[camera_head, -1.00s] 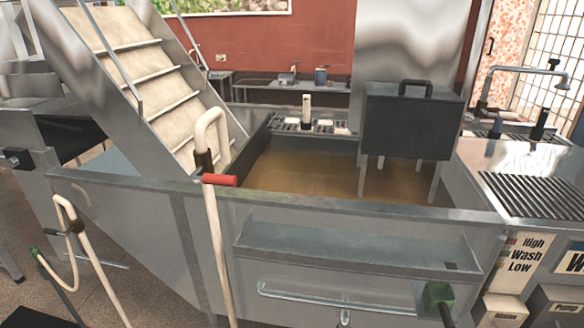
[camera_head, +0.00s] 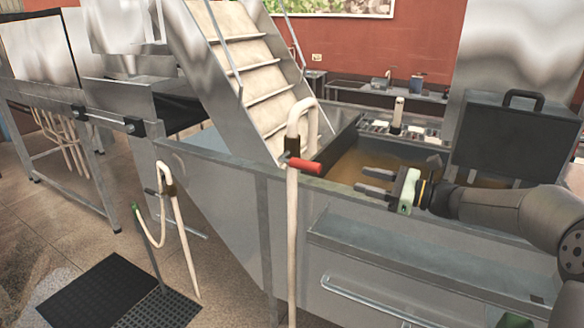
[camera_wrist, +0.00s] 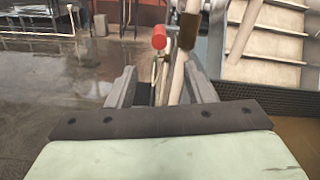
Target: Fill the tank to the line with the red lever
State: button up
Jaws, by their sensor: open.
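The red lever (camera_head: 305,165) sticks out to the right from a dark valve on the white hooked pipe (camera_head: 292,235) at the tank's front edge. In the wrist view the red lever (camera_wrist: 159,38) shows end-on, beyond and between my fingers, with the white pipe (camera_wrist: 176,75) just right of it. The steel tank (camera_head: 230,200) holds brownish liquid (camera_head: 357,168); I see no fill line. My gripper (camera_head: 372,181) is open and empty over the tank's front rim, right of the lever and apart from it, with its fingers pointing left.
Steel stairs (camera_head: 240,62) rise behind the lever. A dark box (camera_head: 505,135) with a handle stands over the tank at right. A second white hose (camera_head: 177,225) hangs at the tank's left side. Black mats (camera_head: 85,290) lie on the floor at lower left.

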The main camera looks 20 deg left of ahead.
aim_at(308, 166)
jog(key=a, duration=0.5)
jog(key=w+a+p, duration=0.1)
jog(key=a, duration=0.4)
jog(key=w+a+p, duration=0.1)
jog(key=a, duration=0.5)
jog(key=shift+s, duration=0.1)
grip_shut()
